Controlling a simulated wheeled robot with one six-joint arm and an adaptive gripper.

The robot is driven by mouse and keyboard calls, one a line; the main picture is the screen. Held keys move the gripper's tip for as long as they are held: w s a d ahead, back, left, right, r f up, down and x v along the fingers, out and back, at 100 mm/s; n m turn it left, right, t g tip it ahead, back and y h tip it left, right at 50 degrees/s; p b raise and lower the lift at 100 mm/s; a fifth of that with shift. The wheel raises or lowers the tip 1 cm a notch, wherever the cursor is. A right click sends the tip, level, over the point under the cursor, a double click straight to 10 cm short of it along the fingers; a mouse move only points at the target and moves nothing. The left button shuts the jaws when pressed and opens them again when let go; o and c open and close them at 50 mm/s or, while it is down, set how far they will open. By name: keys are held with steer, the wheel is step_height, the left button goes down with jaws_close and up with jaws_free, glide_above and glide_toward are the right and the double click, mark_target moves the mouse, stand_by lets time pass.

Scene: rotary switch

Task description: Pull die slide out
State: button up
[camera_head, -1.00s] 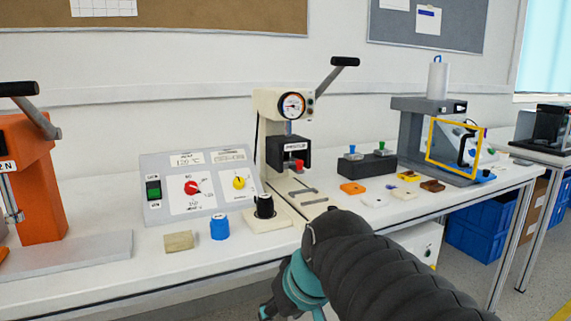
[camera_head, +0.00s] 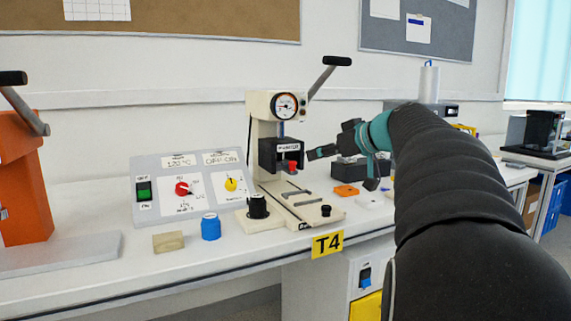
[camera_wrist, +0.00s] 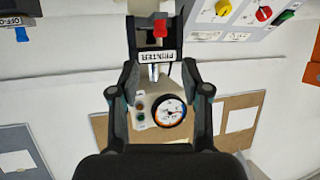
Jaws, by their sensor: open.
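The press (camera_head: 268,135) stands mid-bench, cream, with a round gauge, a lever and a black labelled head block (camera_head: 281,155) above its base. A die slide with a small black knob (camera_head: 326,210) appears to lie along the press base (camera_head: 305,218), at its front right end. My gripper (camera_head: 342,168) is open and empty, to the right of the head block and above the base. In the wrist view, upside down, the open fingers (camera_wrist: 160,92) frame the gauge (camera_wrist: 169,112) and labelled block (camera_wrist: 157,55). The knob cannot be made out there.
A control panel (camera_head: 190,188) with red and yellow knobs stands left of the press. A blue cylinder (camera_head: 211,227) and a wooden block (camera_head: 168,242) lie in front of it. An orange part (camera_head: 346,191) lies right of the base. My arm hides much of the right bench.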

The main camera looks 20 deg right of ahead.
mark_target(295, 162)
steer(key=p+x, duration=0.1)
steer(key=x, duration=1)
steer(key=shift+w+f, duration=0.2)
steer(key=shift+w, duration=0.05)
steer(key=shift+c, duration=0.2)
jaws_close()
